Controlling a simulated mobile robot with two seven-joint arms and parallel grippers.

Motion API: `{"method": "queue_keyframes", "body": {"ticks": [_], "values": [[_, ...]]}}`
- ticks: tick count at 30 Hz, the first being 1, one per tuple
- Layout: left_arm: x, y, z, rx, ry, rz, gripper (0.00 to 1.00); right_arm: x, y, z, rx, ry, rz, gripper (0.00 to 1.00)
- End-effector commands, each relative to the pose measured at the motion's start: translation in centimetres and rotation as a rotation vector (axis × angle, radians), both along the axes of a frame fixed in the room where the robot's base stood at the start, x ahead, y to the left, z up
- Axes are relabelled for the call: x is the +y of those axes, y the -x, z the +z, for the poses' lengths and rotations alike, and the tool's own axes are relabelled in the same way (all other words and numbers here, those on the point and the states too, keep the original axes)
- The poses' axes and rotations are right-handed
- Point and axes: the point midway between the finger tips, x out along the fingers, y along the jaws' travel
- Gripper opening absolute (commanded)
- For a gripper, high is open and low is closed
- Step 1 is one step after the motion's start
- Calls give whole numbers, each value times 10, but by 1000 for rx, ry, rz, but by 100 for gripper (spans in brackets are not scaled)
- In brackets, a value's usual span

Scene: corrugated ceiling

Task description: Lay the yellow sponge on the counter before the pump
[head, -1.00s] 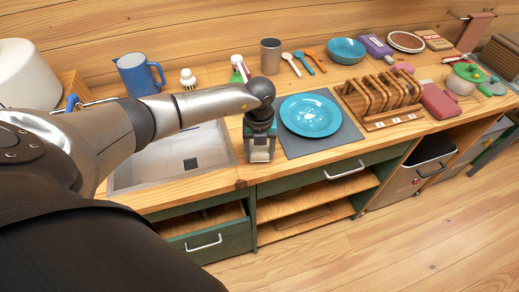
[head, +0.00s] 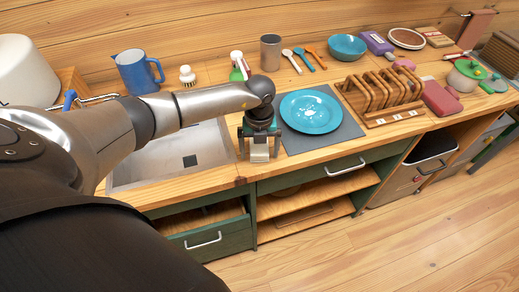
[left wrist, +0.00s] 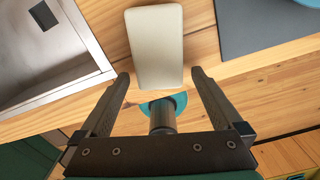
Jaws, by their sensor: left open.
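A pale cream block, which I take for the yellow sponge (left wrist: 155,45), shows in the left wrist view over the wooden counter, just right of the sink. In the head view the pale block (head: 260,155) is partly hidden by my gripper. My left gripper (head: 260,148) is open above the counter between sink and plate. In the left wrist view its open fingers (left wrist: 160,76) stand apart on either side of the block's near end, with gaps. A green bottle with a white and red top (head: 238,67), likely the pump, stands behind my arm. My right gripper is not in view.
The sink (head: 150,175) lies to the left. A blue plate (head: 311,111) on a grey mat (head: 340,138) lies close on the right, with a wooden rack (head: 382,100) beyond. A metal cup (head: 271,53), blue jug (head: 136,73) and brush (head: 187,77) stand behind.

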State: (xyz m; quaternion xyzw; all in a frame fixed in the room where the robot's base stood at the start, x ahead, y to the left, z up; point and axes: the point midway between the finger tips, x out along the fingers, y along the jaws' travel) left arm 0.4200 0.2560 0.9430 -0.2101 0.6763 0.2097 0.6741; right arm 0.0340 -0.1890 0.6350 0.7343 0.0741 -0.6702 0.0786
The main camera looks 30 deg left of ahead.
Motion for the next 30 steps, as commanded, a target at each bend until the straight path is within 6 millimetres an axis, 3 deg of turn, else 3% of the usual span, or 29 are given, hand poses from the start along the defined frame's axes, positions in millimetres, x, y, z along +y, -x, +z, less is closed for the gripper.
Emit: {"method": "queue_keyframes", "body": {"ticks": [5, 18, 24, 30], "values": [[1, -1, 20, -4, -1, -1, 100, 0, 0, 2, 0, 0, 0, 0], [1, -2, 120, -5, 0, 0, 100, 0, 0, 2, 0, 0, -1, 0], [0, -1, 145, -2, 0, 0, 100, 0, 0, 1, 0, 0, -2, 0], [0, -1, 152, -1, 0, 1, 100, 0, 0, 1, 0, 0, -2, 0]]}}
